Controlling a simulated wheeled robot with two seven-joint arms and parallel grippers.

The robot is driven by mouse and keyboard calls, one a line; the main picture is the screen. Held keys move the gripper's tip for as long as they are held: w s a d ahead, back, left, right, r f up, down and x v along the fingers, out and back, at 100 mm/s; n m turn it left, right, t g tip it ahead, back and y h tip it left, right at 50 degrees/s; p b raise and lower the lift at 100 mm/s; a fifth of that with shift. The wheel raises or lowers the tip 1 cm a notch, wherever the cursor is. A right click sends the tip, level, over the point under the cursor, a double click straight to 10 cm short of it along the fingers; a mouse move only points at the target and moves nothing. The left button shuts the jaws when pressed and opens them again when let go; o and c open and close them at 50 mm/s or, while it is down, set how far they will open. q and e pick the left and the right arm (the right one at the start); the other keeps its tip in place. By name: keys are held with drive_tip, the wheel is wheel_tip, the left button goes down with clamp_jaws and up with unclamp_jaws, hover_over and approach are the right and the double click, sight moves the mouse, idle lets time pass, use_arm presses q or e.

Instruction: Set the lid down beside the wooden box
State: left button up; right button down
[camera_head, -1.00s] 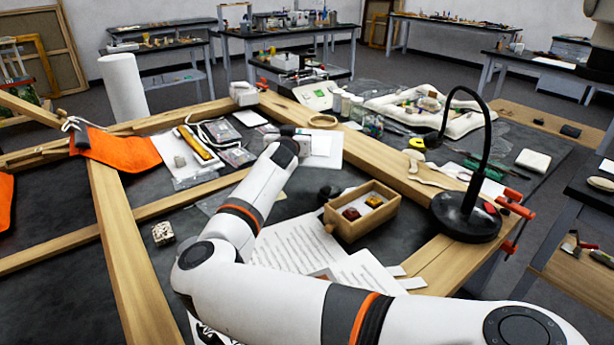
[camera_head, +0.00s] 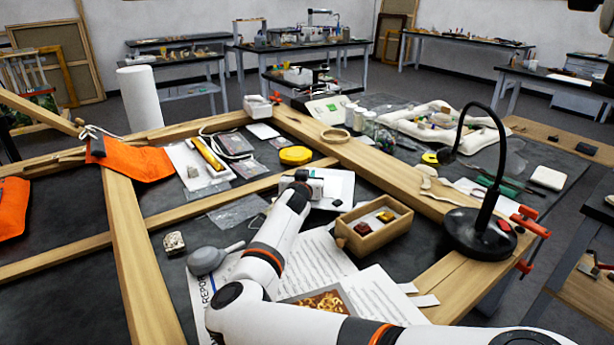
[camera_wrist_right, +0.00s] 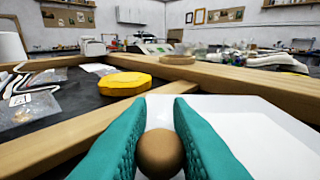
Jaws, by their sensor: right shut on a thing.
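The open wooden box (camera_head: 345,236) stands right of the middle in the head view, with a small red block and a yellow one inside. My right gripper (camera_head: 315,184) is behind and left of it, over the white sheet (camera_head: 345,190). In the right wrist view its teal fingers (camera_wrist_right: 160,110) are shut on a round brown knob (camera_wrist_right: 159,152), which I take to be the lid's. The lid's flat part cannot be made out, so I cannot tell whether it touches the sheet. My left gripper is not in view.
Wooden frame bars (camera_head: 400,180) cross the table. A black lamp (camera_head: 475,235) stands right of the box. Printed papers (camera_head: 310,262) and a grey blower (camera_head: 207,260) lie in front.

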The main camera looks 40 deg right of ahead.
drive_tip(key=shift+f, duration=0.5)
drive_tip(key=c, duration=1.3)
unclamp_jaws()
drive_tip(key=shift+r, duration=0.1)
